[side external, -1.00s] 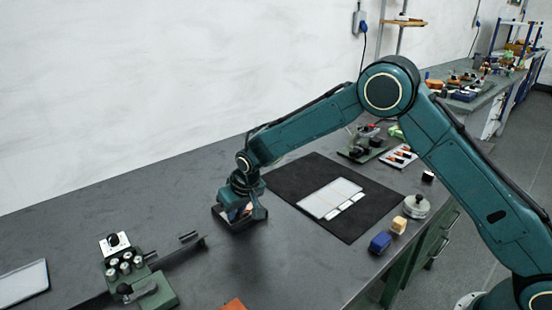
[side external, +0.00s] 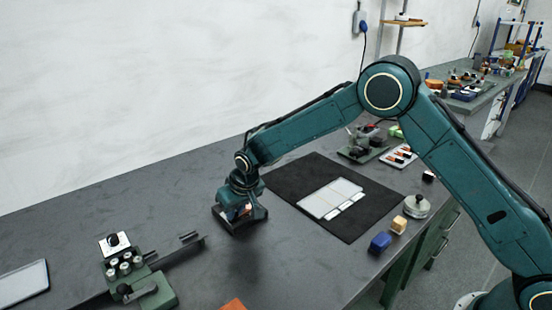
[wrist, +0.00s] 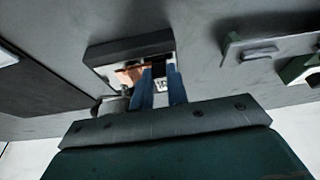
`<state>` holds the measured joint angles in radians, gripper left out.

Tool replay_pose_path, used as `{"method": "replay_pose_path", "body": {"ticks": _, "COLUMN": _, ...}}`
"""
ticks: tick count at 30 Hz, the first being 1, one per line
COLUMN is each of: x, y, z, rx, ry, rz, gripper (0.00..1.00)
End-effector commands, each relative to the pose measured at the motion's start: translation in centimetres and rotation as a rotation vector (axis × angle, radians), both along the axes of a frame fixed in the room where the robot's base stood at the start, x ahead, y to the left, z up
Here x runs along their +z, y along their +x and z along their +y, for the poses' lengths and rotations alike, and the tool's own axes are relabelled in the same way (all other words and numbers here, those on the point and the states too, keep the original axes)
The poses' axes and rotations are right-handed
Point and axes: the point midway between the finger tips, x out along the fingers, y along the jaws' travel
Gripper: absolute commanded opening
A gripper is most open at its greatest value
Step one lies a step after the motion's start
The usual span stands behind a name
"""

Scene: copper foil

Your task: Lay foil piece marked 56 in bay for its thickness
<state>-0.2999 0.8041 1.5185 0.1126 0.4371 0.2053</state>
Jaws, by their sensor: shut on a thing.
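My gripper (wrist: 158,88) is shut at a dark-rimmed shallow tray (wrist: 105,50), its two blue fingers close together. A copper-coloured foil piece (wrist: 130,75) shows in the tray beside the fingers, and the fingers appear to grip it. A small white patch with dark marks shows between the fingers, too small to read. In the side view the tray (side external: 222,222) lies under my gripper (side external: 242,214), which hides most of it. The white bay board (side external: 325,198), with small white labels along its near edge, lies on a black mat (side external: 290,180) to the right.
A green-based device with several knobs (side external: 125,268) stands at the front left. A blue block (side external: 380,242), a yellow block (side external: 398,225) and a round metal weight (side external: 416,206) stand right of the mat. An orange item (side external: 233,304) lies at the front edge. The bench between is clear.

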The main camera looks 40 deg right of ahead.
Motion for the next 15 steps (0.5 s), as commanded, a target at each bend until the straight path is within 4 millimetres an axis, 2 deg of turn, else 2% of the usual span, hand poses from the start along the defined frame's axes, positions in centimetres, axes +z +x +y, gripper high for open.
{"method": "replay_pose_path", "body": {"ticks": 15, "x": -0.03, "y": -0.03, "z": 0.96, "rx": 0.0, "ry": 0.0, "rz": 0.001, "gripper": 0.0}}
